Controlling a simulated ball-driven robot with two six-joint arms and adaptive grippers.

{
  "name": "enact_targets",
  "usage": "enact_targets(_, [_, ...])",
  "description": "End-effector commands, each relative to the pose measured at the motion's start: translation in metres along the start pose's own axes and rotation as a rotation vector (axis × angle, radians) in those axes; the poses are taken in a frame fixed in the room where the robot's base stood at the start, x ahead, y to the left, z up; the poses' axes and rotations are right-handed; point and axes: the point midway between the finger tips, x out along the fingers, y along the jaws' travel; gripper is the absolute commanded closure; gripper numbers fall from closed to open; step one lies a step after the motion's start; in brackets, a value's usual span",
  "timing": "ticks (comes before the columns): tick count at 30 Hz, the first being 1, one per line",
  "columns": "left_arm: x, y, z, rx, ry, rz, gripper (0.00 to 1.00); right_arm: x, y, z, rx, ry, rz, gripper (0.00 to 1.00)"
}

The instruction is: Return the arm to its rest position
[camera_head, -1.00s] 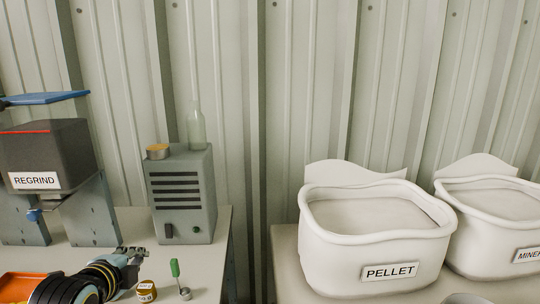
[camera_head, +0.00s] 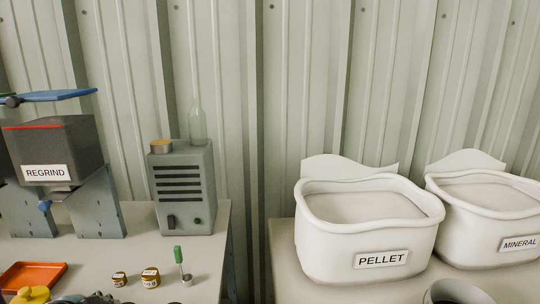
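Only a dark sliver of my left arm's end (camera_head: 95,299) shows at the bottom edge of the head view, left of centre. It lies below two small labelled jars (camera_head: 150,278) (camera_head: 119,280) on the left table. The frame cuts it off, so I cannot tell whether the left gripper is open or shut, or whether it holds anything. My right gripper is not in view.
The left table (camera_head: 125,245) carries an orange tray (camera_head: 35,275), a yellow object (camera_head: 32,295), a green-handled tool (camera_head: 179,257), the REGRIND hopper (camera_head: 55,150) and a grey box (camera_head: 183,190). PELLET (camera_head: 370,235) and MINERAL (camera_head: 490,225) bins stand right, near a dark-mouthed round container (camera_head: 458,292).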

Motion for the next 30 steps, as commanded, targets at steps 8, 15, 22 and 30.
enact_targets(8, [-0.076, 0.045, 0.031, -0.364, -0.151, 0.14, 1.0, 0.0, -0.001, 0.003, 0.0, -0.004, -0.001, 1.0])
enact_targets(15, [-0.14, 0.074, 0.052, -0.629, -0.298, 0.209, 1.0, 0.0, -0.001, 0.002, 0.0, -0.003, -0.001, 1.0])
enact_targets(22, [-0.183, 0.095, 0.068, -0.813, -0.422, 0.236, 1.0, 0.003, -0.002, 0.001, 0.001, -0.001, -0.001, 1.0])
enact_targets(30, [-0.114, 0.135, 0.097, -0.81, -0.442, 0.245, 1.0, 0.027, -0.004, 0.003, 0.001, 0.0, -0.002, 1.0])
